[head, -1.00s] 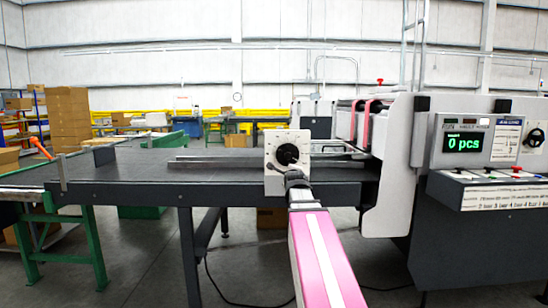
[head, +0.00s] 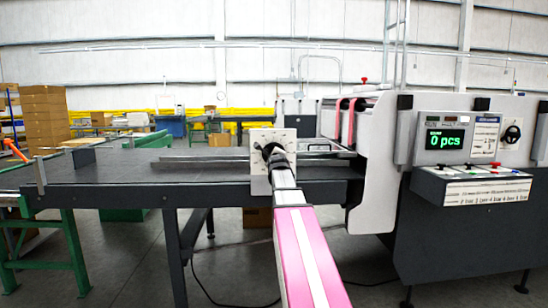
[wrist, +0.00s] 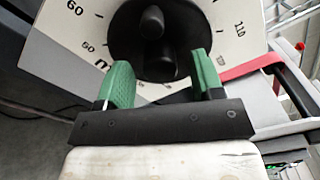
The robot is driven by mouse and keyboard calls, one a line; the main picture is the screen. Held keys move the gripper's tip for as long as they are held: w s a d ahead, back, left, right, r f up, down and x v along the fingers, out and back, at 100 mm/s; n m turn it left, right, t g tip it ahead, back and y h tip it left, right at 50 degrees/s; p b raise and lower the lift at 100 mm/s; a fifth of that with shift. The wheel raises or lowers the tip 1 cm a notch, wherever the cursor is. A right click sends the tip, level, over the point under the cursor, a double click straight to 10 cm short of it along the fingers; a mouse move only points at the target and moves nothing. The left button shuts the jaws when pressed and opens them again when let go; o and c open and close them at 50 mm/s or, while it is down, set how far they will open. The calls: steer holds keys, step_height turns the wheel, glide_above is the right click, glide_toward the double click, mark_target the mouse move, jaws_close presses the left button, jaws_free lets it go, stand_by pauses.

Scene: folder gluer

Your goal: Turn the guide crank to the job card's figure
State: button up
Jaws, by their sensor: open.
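The guide crank is a black round hub with a raised knob (wrist: 152,24), set on a white dial plate (head: 260,183) at the edge of the feed table. In the wrist view the dial (wrist: 85,32) shows printed figures, among them 60 and 110. My gripper (wrist: 161,82) is open, its two green pads apart, just below the knob and in front of the hub. In the head view my gripper (head: 275,156) covers most of the crank. A small printed card (head: 485,137) sits beside the display; its text is unreadable, and I cannot tell whether it is the job card.
The dark feed table (head: 110,183) extends left of the dial. The machine's white side housing (head: 374,165) stands close on the right. A display (head: 445,140) reads 0 pcs, above a panel with coloured buttons. A black handwheel (head: 512,131) is farther right.

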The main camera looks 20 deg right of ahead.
steer(key=shift+w+d, duration=0.2)
steer(key=shift+w, duration=0.5)
steer(key=shift+c, duration=0.2)
steer(key=c, duration=0.9)
